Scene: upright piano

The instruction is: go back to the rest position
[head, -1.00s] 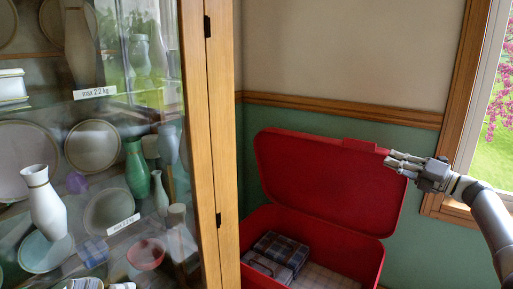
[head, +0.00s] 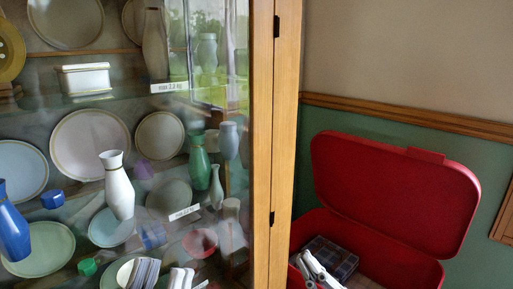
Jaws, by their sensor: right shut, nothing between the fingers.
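My right gripper (head: 314,268) shows at the bottom, in front of the open red suitcase, with its grey fingers shut and nothing between them. Whether it is inside the suitcase or only in front of it is hard to tell.
The glass cabinet (head: 287,120) on the left holds plates, vases and boxes.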

